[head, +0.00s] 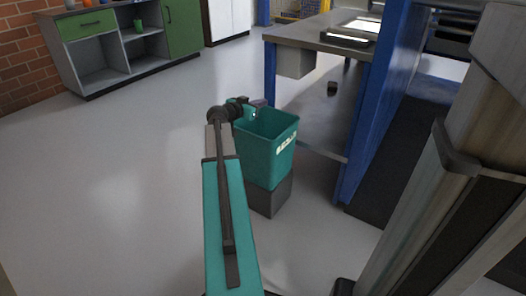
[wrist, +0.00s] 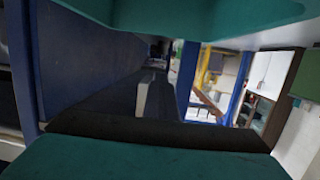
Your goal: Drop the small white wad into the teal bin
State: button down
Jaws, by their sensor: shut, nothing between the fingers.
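The teal bin (head: 268,150) stands open at the top on a dark grey block, right of my arm in the head view. My gripper (head: 260,103) is at the bin's back left rim, over or just behind the opening. It is shut, with nothing seen in it. A tiny pale speck (head: 254,114) shows just below it by the bin's inner back wall; I cannot tell whether this is the white wad. The wad is not clearly seen elsewhere. The bin's floor is hidden. In the wrist view, teal surfaces fill the top and bottom edges, and the fingertips cannot be made out.
A metal workbench (head: 318,34) with blue posts (head: 378,90) stands close to the bin's right. A small dark object (head: 332,88) sits on its lower shelf. A grey cabinet (head: 100,50) with green fronts stands at the back left. The pale floor at left is clear.

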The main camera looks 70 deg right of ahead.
jog(key=shift+f+b, duration=0.7)
jog(key=shift+f, duration=1.8)
jog(key=c, duration=2.5)
grip_release()
jog(key=o, duration=0.5)
jog(key=shift+c, duration=0.2)
jog(key=shift+a, duration=0.1)
jog(key=p+v, duration=0.3)
jog(key=v, duration=1)
jog(key=shift+w+a+p, duration=0.2)
jog(key=shift+a+p, duration=0.05)
jog(key=shift+p, duration=0.1)
jog(key=shift+r, duration=0.1)
